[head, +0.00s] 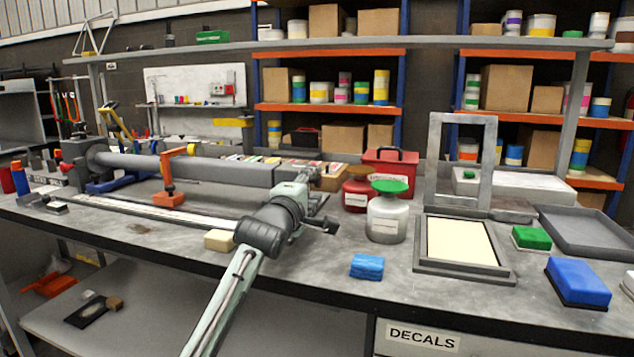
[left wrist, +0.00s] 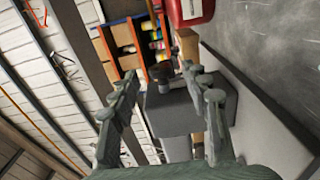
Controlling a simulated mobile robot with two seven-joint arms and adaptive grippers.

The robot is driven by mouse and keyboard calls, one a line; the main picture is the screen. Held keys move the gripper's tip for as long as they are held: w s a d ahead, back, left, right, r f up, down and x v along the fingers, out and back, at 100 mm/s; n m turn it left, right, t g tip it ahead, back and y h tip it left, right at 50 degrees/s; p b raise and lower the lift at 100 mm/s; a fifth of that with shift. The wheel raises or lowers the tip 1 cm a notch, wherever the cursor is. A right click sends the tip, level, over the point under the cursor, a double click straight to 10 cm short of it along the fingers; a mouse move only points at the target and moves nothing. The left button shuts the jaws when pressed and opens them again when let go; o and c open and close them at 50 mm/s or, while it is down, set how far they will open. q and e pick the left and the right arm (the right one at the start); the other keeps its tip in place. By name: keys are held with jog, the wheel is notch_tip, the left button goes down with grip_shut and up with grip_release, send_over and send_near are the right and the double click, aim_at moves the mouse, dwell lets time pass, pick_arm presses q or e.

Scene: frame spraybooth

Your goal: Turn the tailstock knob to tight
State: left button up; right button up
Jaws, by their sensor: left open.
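The tailstock shows in the left wrist view as a grey block (left wrist: 172,112) with a small dark round knob (left wrist: 161,71) at its far end. My left gripper (left wrist: 160,82) is open, its two green-grey fingers apart on either side of the block and the knob. I cannot tell whether a finger touches either. In the head view my left gripper (head: 303,180) is at the right end of the long grey beam (head: 210,168), and my arm hides most of the tailstock there. The knob's setting cannot be read. My right gripper is not in view.
A red can (head: 357,193) and a grey jar with green lid (head: 387,218) stand right of the gripper. A blue block (head: 367,267) and a tan block (head: 219,240) lie near the front edge. An orange clamp (head: 170,185) stands along the beam.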

pick_arm(q)
jog(key=shift+x, duration=0.95)
jog(key=shift+w, duration=0.2)
jog(key=shift+c, duration=0.3)
grip_shut()
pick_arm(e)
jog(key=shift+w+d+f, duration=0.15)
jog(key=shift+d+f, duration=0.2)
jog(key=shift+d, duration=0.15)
pick_arm(q)
jog(key=shift+d, duration=0.1)
